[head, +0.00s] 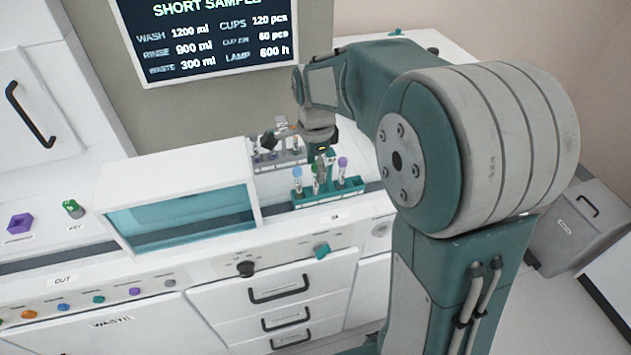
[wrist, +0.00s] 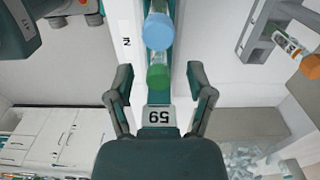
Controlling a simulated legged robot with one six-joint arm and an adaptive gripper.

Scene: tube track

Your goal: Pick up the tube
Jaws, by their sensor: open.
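A teal rack (head: 330,196) holds several upright tubes on the white bench in the head view. A blue-capped tube (head: 297,174) is at its left and a purple-capped tube (head: 343,165) at its right. My gripper (head: 321,160) is over the rack, partly covering the middle tubes. In the wrist view my gripper (wrist: 160,95) is open and empty. A green cap (wrist: 158,77) shows just beyond the gap between its fingertips, with the blue cap (wrist: 158,31) farther up. I cannot tell which tube is meant.
A grey rack (head: 280,160) with tubes stands behind the teal one. An orange-capped tube (wrist: 310,66) shows at the right of the wrist view. A white box with a teal window (head: 180,220) stands left of the racks. A wall screen (head: 215,40) hangs behind.

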